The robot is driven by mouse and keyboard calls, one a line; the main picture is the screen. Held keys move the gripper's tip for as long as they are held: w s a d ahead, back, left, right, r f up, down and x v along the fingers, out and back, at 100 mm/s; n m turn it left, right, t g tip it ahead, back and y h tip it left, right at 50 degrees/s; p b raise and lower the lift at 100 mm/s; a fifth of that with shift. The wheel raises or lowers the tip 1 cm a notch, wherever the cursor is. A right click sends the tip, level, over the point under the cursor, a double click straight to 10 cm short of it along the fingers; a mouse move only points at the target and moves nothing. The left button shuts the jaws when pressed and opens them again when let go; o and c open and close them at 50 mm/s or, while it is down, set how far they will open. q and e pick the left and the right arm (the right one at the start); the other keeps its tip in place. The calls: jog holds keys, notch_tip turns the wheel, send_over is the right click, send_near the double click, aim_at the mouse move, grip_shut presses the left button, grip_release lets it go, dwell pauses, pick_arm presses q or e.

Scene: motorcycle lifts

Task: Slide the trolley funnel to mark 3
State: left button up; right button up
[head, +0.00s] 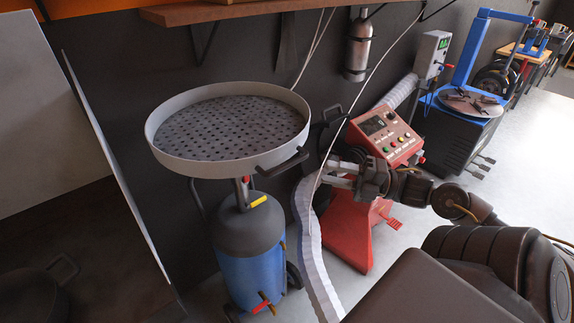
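The trolley funnel (228,128) is a wide, round grey pan with a perforated dark plate inside. It stands on a post above a dark and blue tank (249,255), left of the picture's middle. A dark bar handle (283,163) sticks out at its near right rim. A yellow lever (258,201) is on the post under the pan. No numbered marks can be made out. My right gripper (333,174) is right of the funnel handle, apart from it in the picture, with its pale fingers spread and nothing between them. My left gripper is out of view.
A red machine (385,136) with buttons stands behind my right gripper. A pale ribbed hose (309,245) runs down beside the tank. A wooden shelf (215,12) is above, and a grey panel (115,170) stands at left.

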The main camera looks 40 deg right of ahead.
aim_at(287, 166)
jog(key=shift+n+g+y, duration=0.5)
jog(key=shift+n, duration=0.2)
jog(key=w+a+r+p, duration=0.1)
jog(key=a, duration=0.1)
jog(key=w+a+r+p, duration=0.1)
jog(key=w+a, duration=0.1)
jog(key=a, duration=0.1)
jog(key=w+a+r+p, duration=0.1)
jog(key=w+a, duration=0.1)
jog(key=shift+w+a+r, duration=0.1)
jog(key=shift+w+a, duration=0.1)
jog(key=shift+a, duration=0.15)
jog(key=shift+x, duration=1)
grip_shut()
